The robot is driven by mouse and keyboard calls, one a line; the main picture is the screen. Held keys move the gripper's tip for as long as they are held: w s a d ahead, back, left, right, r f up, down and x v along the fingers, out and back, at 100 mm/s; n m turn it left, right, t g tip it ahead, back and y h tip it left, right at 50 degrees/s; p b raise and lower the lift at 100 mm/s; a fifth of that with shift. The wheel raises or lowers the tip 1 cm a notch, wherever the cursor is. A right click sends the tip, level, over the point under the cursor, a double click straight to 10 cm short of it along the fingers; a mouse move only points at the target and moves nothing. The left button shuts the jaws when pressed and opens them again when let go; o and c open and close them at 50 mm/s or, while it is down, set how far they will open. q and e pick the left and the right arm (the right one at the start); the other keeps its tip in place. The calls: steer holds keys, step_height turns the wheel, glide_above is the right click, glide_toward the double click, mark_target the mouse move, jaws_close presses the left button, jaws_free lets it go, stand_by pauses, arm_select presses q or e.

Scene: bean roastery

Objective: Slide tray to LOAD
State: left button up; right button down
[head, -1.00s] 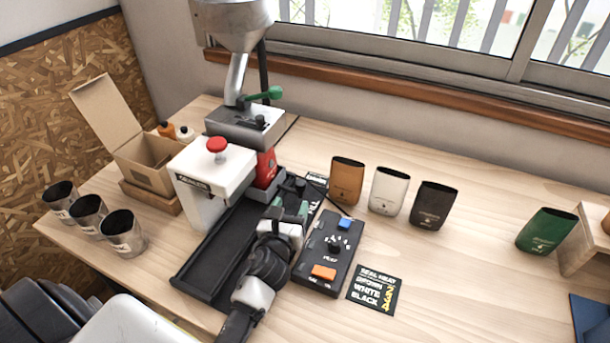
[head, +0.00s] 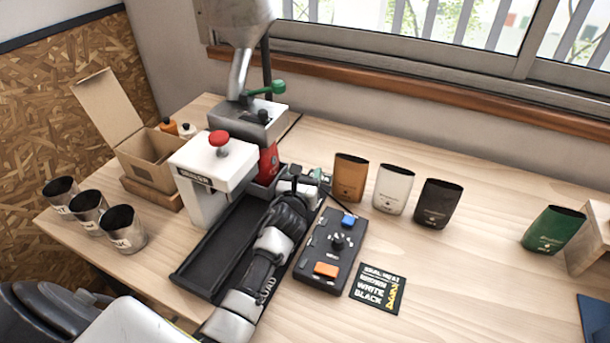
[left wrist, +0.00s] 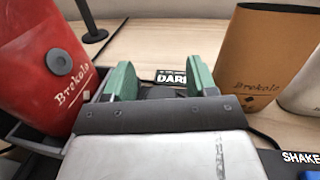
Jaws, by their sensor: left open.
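The black tray (left wrist: 40,143) holds a red Brekolo bag (left wrist: 40,65) with a round grey valve. In the head view, the bag (head: 268,163) stands at the far end of a long black rail (head: 205,262), beside the white press. My left gripper (left wrist: 160,80) is open, its two green pads spread. It is right of the bag, over the rail's far right side in the head view (head: 308,174). A dark piece shows between the pads; I cannot tell if it is the tray's handle. White LOAD lettering (head: 267,288) shows by the rail's near right edge. My right gripper is not in view.
A black control box (head: 328,250) with blue and orange buttons sits close right of my left arm. Brown (head: 348,178), white (head: 390,190) and black (head: 437,203) bags stand behind it. The white press (head: 208,180) with a red knob is left. The rail's near stretch is bare.

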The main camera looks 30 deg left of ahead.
arm_select(q)
jaws_close()
steer(key=shift+s, duration=0.1)
steer(key=shift+s, duration=0.1)
